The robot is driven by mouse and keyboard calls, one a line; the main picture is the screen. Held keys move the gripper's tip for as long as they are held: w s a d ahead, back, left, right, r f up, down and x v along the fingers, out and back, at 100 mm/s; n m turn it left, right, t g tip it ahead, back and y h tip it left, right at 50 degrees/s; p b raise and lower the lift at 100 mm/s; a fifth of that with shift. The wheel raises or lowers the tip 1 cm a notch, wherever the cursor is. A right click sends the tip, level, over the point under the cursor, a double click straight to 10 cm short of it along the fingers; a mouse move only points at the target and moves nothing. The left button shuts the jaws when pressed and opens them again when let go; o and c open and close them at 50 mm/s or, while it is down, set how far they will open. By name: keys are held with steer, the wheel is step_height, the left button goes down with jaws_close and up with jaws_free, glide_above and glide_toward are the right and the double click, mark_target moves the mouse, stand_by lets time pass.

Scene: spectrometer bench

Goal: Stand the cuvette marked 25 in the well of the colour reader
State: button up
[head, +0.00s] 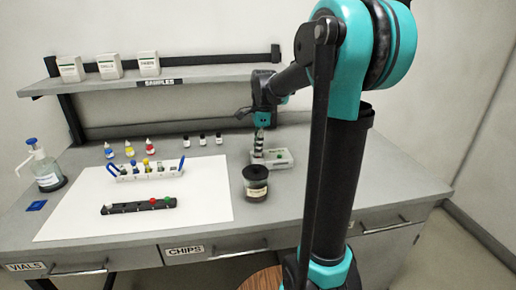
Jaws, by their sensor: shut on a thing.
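My gripper (258,150) points down at the back right of the bench, directly over a low white device (284,161), likely the colour reader. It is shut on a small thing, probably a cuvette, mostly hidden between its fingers. The mark 25 cannot be read. The fingertips are at or just above the device's left part, and I cannot tell whether the held thing is inside the well. A white rack (150,176) with blue end handles holds several small cuvettes or vials, too small to read.
Several dropper bottles (129,149), small black-capped bottles (203,139) and a pump bottle (44,168) stand farther left.

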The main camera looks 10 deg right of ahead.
steer(key=shift+f, duration=0.1)
steer(key=o, duration=0.8)
steer(key=shift+c, duration=0.2)
step_height(320, 180, up, 12)
steer(key=shift+d, duration=0.45)
